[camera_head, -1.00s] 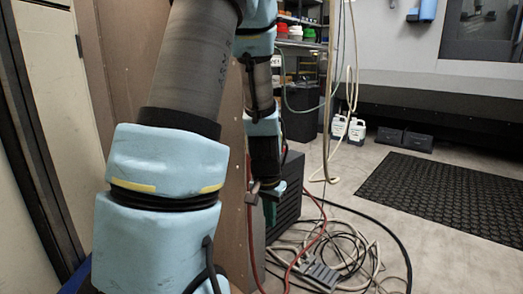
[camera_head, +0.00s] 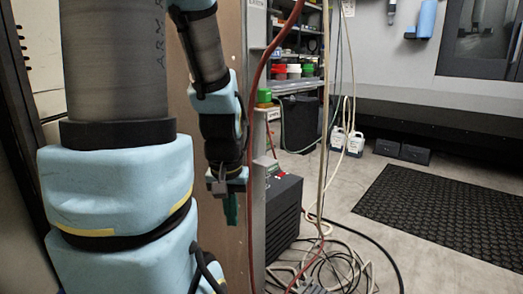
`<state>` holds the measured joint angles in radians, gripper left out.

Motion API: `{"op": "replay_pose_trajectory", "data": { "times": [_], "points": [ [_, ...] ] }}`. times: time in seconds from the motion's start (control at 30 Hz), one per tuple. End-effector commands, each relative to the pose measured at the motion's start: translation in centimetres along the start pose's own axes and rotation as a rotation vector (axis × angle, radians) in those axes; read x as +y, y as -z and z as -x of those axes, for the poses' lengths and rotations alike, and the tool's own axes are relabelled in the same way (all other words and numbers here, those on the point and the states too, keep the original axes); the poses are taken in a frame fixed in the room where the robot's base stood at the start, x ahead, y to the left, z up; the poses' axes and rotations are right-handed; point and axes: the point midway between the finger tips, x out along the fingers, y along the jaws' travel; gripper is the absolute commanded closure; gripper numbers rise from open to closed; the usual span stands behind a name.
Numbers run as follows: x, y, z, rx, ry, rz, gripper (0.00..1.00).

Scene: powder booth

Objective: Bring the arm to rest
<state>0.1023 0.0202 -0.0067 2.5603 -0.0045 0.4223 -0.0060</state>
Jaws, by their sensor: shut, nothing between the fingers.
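My arm, dark grey links with light blue padded covers, fills the left side of the head view. It rises along the left, and its forearm hangs down toward the middle. My gripper (camera_head: 230,200) is at the lower end of that forearm, pointing down, with a teal part showing below a grey bracket. It is shut and nothing is seen held in it. It hangs in front of the brown panel (camera_head: 205,125), left of a red hose (camera_head: 253,120). Whether it touches the panel cannot be told.
A dark box-shaped unit (camera_head: 284,212) stands right of the gripper. Tangled cables (camera_head: 335,265) lie on the floor. White jugs (camera_head: 355,143) stand by the far wall, with shelves (camera_head: 300,45) at the back. A black mat (camera_head: 440,215) lies on the open floor at right.

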Motion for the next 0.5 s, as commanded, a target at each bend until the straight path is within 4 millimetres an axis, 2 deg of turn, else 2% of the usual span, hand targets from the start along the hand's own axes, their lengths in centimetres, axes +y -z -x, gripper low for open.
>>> {"op": "replay_pose_trajectory", "data": {
  "times": [0.03,0.5],
  "points": [
    [0.0,0.5,3.4,0.000,0.000,0.000,1.00],
    [0.1,2.5,17.8,0.000,0.000,-0.001,1.00]
  ]
}}
